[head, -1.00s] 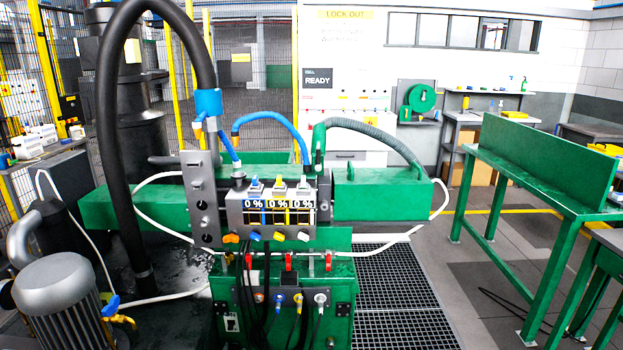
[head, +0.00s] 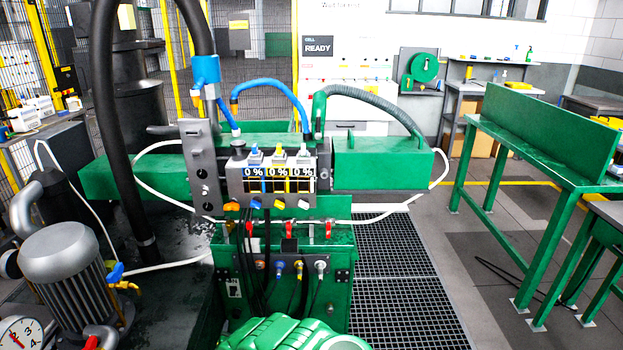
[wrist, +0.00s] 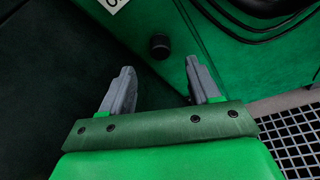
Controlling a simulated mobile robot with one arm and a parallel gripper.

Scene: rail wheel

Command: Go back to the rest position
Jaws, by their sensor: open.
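My gripper (wrist: 162,90) shows in the wrist view with its two grey fingers spread apart and nothing between them. Beyond the fingers is the green cabinet (wrist: 235,60) of the machine, with a round black knob (wrist: 160,46) on it. In the head view a green rounded part of my arm shows at the bottom middle, in front of the cabinet (head: 340,300). My fingers are not visible in the head view.
A valve block (head: 275,180) with three percent displays sits above the cabinet. A grey motor (head: 65,255) and a gauge (head: 18,333) stand at the left. A green bench (head: 540,160) is at the right. The floor grating (head: 400,270) between is clear.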

